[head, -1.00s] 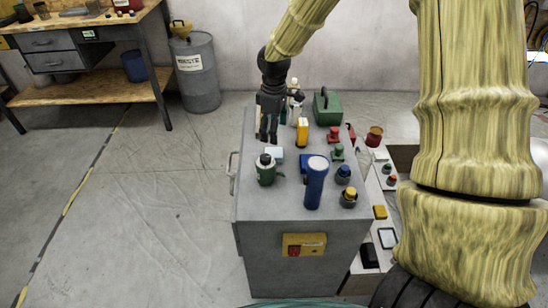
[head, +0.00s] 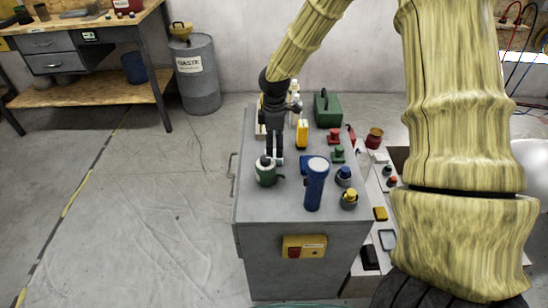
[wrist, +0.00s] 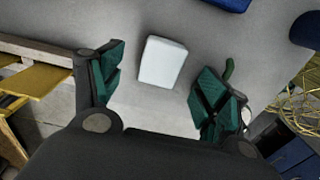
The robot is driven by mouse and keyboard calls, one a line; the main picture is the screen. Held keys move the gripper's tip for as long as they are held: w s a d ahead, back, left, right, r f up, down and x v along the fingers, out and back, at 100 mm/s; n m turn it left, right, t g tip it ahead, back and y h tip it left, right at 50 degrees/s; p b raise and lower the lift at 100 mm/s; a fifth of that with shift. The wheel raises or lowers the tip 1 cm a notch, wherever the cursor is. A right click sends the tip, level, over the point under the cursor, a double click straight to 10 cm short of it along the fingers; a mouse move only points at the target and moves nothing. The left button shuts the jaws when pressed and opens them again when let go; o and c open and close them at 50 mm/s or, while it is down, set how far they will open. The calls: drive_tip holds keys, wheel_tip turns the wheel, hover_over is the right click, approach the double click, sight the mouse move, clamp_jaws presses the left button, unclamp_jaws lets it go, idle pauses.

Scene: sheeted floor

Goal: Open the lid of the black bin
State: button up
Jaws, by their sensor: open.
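I cannot make out a black bin with a lid in either view. My gripper (head: 274,163) points down over the top of the grey cabinet (head: 252,205). Its fingers are apart with nothing between the pads. In the wrist view my gripper (wrist: 158,78) has a small white block (wrist: 162,61) ahead, between the two green-padded fingers and apart from them. In the head view the fingers mostly hide this block.
Small coloured knobs stand at right. A grey waste drum (head: 197,80) and workbench (head: 90,93) are at back left. The left floor is clear.

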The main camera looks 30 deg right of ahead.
sight(274, 153)
drive_tip(key=shift+a+f, duration=0.1)
drive_tip(key=shift+f, duration=2.45)
drive_tip(key=c, duration=1.1)
